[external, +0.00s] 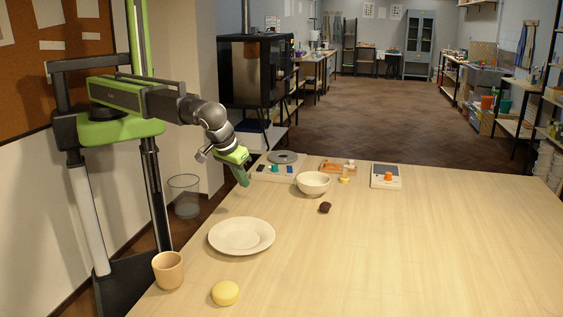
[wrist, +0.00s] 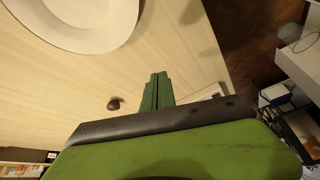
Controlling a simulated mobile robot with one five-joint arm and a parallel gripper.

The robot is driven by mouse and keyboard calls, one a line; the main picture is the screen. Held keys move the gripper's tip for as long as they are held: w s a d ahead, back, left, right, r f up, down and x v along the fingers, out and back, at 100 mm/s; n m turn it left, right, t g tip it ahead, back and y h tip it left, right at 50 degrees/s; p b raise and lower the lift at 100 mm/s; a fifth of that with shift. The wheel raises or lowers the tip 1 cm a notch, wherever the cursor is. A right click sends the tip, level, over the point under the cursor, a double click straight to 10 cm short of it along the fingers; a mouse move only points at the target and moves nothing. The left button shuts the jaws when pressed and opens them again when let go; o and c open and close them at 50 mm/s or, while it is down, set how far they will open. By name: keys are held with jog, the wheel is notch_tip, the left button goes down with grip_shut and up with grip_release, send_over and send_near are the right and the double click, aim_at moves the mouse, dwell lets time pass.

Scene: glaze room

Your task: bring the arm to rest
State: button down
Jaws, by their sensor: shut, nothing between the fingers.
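My gripper (external: 243,178) has green fingers and hangs above the left edge of the table (external: 400,250) in the external view, pointing down. In the wrist view my gripper (wrist: 159,78) shows its fingers pressed together with nothing between them. No object touches it. A white plate (external: 241,236) lies on the table nearer the camera; it also shows at the top left of the wrist view (wrist: 85,38).
A bowl (external: 313,184), a dark brown lump (external: 325,208), a cup (external: 168,270) and a yellow round thing (external: 225,293) stand on the table. A scale (external: 385,176) and small trays stand at its far edge. The right side is clear.

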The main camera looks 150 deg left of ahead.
jog(key=s+d+f+m+h+b, duration=0.1)
jog(key=s+d+f+m, duration=0.1)
jog(key=d+m, duration=0.5)
jog(key=s+d+f+m+t+h+b, duration=0.1)
jog(key=d+m, duration=0.6)
jog(key=d, duration=0.7)
jog(key=s+d+f+m+t+h+b, duration=0.1)
jog(key=s+d+f+m, duration=0.3)
jog(key=d+m, duration=0.4)
jog(key=shift+s+d+h, duration=0.15)
jog(key=shift+d+h, duration=0.65)
jog(key=shift+d, duration=0.35)
